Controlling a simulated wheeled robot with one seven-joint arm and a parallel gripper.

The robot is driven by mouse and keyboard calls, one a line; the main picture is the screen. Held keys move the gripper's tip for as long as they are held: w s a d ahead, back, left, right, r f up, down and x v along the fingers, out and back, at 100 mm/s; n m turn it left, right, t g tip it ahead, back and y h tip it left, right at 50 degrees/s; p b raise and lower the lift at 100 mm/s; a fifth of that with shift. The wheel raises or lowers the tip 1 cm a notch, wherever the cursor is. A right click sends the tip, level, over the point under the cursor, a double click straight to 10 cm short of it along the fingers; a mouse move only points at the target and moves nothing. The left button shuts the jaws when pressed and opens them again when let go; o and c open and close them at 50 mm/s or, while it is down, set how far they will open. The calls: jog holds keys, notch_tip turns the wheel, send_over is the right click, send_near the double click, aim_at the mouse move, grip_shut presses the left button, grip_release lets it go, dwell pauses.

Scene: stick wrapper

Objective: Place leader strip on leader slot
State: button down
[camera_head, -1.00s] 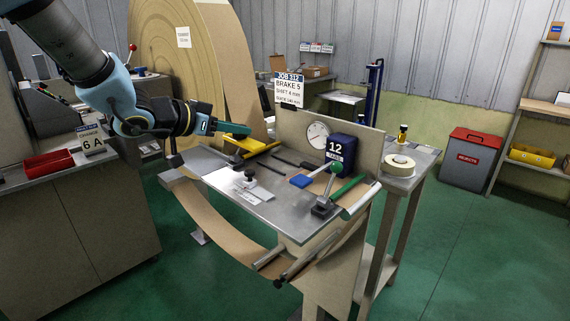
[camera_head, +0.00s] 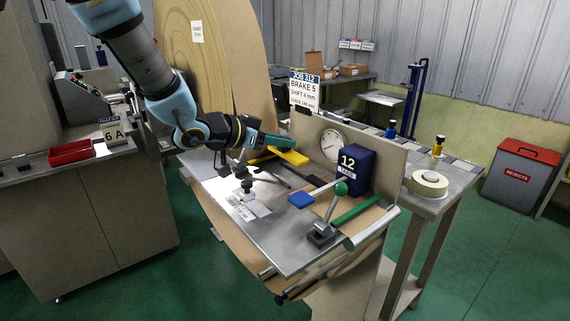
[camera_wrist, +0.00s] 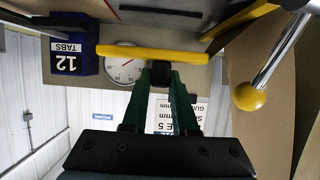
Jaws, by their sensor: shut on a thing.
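My gripper (camera_wrist: 160,80) is shut on a black block on a yellow bar (camera_wrist: 150,54), which appears to be the leader strip. The bar lies crosswise beyond the fingertips in the wrist view. In the head view my gripper (camera_head: 292,145) reaches over the back left of the metal worktable (camera_head: 272,228), with the yellow bar (camera_head: 290,156) at its tip, seemingly above the top. I cannot make out which feature is the leader slot.
A blue TABS box (camera_head: 352,166), a dial (camera_head: 332,145) and an upright board stand behind the top. A green-knobbed lever (camera_head: 330,210) rises near the front right. A yellow-balled lever (camera_wrist: 250,96) is close on the right in the wrist view. A tape roll (camera_head: 427,183) sits right.

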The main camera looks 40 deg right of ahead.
aim_at(281, 175)
jog(key=shift+f, duration=2.65)
jog(key=shift+f, duration=0.2)
jog(key=c, duration=0.7)
grip_release()
jog(key=shift+r, duration=0.1)
